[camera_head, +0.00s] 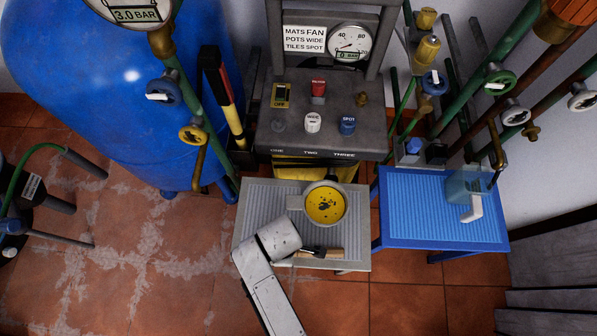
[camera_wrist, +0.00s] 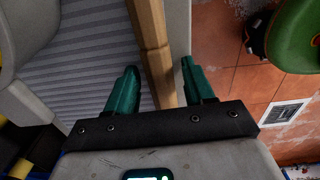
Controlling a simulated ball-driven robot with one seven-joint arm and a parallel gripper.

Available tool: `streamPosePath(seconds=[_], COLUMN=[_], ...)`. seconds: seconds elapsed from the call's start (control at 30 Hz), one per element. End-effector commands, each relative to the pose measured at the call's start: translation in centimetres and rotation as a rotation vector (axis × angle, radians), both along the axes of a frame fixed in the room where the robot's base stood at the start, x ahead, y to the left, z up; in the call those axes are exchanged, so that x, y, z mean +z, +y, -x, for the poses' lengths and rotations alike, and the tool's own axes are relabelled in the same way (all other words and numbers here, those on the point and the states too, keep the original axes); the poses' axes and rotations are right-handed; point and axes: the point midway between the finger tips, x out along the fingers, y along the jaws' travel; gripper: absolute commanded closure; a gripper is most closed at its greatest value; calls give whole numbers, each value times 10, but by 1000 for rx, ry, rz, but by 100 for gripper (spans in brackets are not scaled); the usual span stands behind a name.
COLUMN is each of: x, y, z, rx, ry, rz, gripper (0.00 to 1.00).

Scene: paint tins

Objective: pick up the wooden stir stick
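The wooden stir stick (camera_wrist: 152,40) is a long, light brown bar near the edge of the ribbed grey table top in the wrist view. In the head view, part of the stick (camera_head: 335,254) shows near the table's front edge, partly hidden by my gripper (camera_head: 313,252). In the wrist view my gripper (camera_wrist: 159,68) has two green fingers, spread apart, with the stick running between them. Gaps show between the stick and both fingers. The height of the fingertips relative to the stick is hard to tell.
A pale pot of yellow paint (camera_head: 326,204) stands behind my gripper on the grey table (camera_head: 262,198). A blue table (camera_head: 415,222) holding a clear container (camera_head: 466,185) is at the right. Pipes, a control panel and a blue tank (camera_head: 95,75) stand behind.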

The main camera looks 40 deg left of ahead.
Motion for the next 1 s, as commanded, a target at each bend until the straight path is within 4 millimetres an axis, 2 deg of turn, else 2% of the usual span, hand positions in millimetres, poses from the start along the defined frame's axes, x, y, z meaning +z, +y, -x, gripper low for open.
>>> streamPosePath(seconds=[0.07,0.53,0.83,1.0], x=[0,0,3,16], y=[0,0,0,0], z=[0,0,0,-1], rx=[0,0,0,0], ry=[0,0,-1,-1], rz=[0,0,-1,-2], gripper=[55,100,100,100])
